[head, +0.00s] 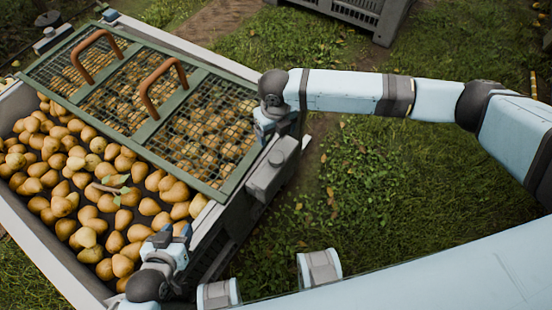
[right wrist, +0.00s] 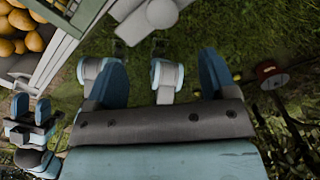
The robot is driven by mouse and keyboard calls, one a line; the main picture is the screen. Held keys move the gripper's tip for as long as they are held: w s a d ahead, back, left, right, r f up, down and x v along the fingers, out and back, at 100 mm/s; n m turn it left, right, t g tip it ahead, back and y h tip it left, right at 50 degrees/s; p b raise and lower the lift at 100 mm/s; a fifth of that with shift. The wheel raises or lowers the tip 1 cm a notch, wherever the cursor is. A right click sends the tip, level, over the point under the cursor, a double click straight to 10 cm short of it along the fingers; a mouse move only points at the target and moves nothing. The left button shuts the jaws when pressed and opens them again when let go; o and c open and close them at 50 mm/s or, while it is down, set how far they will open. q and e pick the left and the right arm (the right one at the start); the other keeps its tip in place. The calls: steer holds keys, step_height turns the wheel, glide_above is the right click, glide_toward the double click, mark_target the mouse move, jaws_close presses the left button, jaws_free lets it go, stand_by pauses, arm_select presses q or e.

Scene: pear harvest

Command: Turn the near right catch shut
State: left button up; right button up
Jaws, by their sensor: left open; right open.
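A grey catch (head: 272,170) sits on the outer right side of the crate, beside the lid's near right corner; I cannot tell how far it is turned. A grey part with a round knob (right wrist: 160,12), likely the same catch, shows at the top of the right wrist view. The green mesh lid (head: 150,143) with two brown handles lies over the far part of the crate. My right gripper (head: 272,128) is open and empty, just beyond the catch; its fingers also show in the wrist view (right wrist: 160,78). My left gripper (head: 174,234) is open above the crate's near right corner.
The pale crate (head: 45,250) is full of pears (head: 85,205), uncovered in its near part. A leafy twig (head: 110,190) lies on them. Other catch-like fittings (head: 48,20) show at the far left. A dark crate (head: 355,10) stands at the back. Grass (head: 340,200) lies to the right.

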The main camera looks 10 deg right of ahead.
mark_target(276, 156)
step_height(276, 156, down, 14)
steer(key=shift+w+r+b, duration=0.1)
steer(key=shift+r+b, duration=0.05)
steer(key=shift+b, duration=0.6)
steer(key=shift+d, duration=0.1)
steer(key=c, duration=1.3)
